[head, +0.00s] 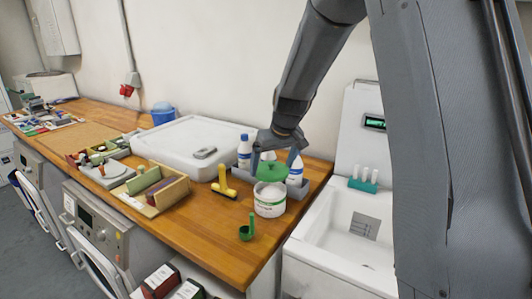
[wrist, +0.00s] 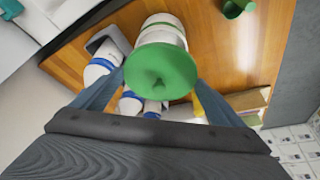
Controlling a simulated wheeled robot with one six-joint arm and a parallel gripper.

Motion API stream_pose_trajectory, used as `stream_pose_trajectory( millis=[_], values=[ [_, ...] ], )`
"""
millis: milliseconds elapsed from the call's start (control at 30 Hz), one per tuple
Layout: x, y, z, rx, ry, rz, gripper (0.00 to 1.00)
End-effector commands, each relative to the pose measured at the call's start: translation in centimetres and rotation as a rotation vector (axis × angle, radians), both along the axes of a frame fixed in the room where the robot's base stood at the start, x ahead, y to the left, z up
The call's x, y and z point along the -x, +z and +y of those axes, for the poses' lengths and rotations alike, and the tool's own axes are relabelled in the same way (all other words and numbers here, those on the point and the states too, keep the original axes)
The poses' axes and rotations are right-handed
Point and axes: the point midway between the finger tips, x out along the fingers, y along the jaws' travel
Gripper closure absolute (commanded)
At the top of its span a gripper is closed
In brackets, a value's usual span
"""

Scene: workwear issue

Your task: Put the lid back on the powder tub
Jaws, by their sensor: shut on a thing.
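My gripper (head: 272,165) is shut on the green round lid (head: 271,173), one finger on each side of it. The white powder tub (head: 269,204), with a green band, stands upright near the worktop's right front corner. Its top is open, and pale contents show inside. The lid is apart from the tub, above it and a little toward the back. In the wrist view the lid (wrist: 160,72) sits between my fingers (wrist: 160,80) and covers part of the tub (wrist: 163,27), hiding its opening.
White bottles with blue caps (head: 244,151) stand in a grey tray just behind the tub. A green scoop (head: 246,232) is in front, and a yellow-handled tool (head: 224,184) lies left. A wooden box (head: 157,191) is further left. A white sink (head: 345,232) adjoins at right.

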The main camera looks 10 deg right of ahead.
Motion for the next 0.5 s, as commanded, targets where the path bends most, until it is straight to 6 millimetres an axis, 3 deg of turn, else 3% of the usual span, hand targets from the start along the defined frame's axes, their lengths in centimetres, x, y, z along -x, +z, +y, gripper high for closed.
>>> stream_pose_trajectory(
  millis=[267,500],
  values=[
    [0.0,-0.6,0.0,0.000,0.000,0.000,0.29],
    [0.0,-2.3,0.0,0.000,0.000,0.001,0.29]
  ],
)
